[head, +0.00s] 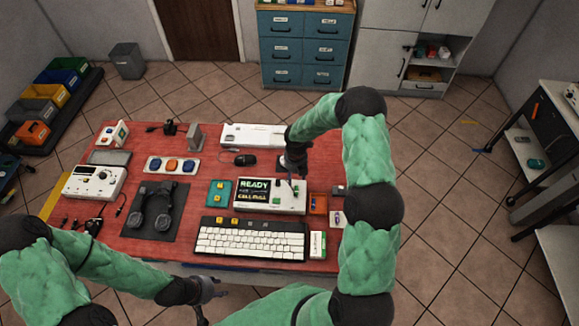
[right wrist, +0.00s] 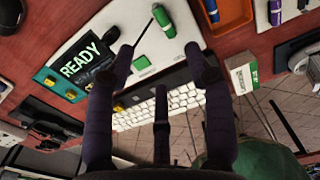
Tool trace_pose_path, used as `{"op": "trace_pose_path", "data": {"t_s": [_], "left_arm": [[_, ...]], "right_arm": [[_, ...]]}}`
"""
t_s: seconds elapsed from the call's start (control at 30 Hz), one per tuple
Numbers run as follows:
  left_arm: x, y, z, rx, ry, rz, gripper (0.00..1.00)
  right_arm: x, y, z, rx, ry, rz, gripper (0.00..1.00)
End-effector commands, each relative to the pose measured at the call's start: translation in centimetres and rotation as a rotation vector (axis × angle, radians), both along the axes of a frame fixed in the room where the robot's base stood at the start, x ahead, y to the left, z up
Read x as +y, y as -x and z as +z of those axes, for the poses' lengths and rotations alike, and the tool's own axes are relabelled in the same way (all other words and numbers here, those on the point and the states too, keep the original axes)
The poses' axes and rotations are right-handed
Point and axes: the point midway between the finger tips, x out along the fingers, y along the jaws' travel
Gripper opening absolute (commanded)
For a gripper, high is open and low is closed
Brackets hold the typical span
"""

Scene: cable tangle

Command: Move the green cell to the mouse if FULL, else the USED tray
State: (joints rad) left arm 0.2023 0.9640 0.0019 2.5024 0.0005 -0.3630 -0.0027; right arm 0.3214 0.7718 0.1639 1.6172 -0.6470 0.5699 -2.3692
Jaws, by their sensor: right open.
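The tester (head: 270,208) stands behind the keyboard; its screen (head: 254,190) shows READY, with a small lower line that looks like CELL FULL. In the right wrist view the green cell (right wrist: 161,18) is at the tester's top face, beside a thin dark rod. I cannot make it out in the head view. My right gripper (head: 290,164) is open and empty above the tester; its fingers (right wrist: 160,58) point towards the green cell, apart from it. The black mouse (head: 243,159) lies behind the tester. My left gripper (head: 210,290) hangs near the front table edge, its opening unclear.
An orange tray (head: 318,204) lies right of the tester; I cannot read its label. A white keyboard (head: 250,240), a green-and-white box (head: 318,244) and a teal pad (head: 219,193) surround the tester. Headphones lie on a dark mat (head: 160,230).

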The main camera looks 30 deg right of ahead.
Motion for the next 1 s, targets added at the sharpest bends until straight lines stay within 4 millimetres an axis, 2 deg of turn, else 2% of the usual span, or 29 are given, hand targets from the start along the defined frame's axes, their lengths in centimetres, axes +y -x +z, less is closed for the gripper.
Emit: {"op": "trace_pose_path", "data": {"t_s": [0.17, 0.6, 0.8, 1.0], "left_arm": [[0.0, 0.2, 0.0, 0.003, 0.001, 0.000, 0.40], [0.0, 0.1, 0.1, 0.002, 0.000, -0.001, 0.40], [0.0, 0.1, 0.2, 0.002, 0.000, -0.001, 0.40], [0.0, 0.1, 0.2, 0.002, 0.000, -0.001, 0.40]], "right_arm": [[0.1, 0.1, -2.0, 0.004, -0.001, -0.001, 0.53], [0.1, 0.2, -8.8, 0.003, -0.002, -0.003, 0.53], [0.1, 0.2, -10.3, 0.001, -0.003, -0.003, 0.53], [0.1, 0.1, -10.6, -0.001, -0.002, -0.003, 0.53]]}}
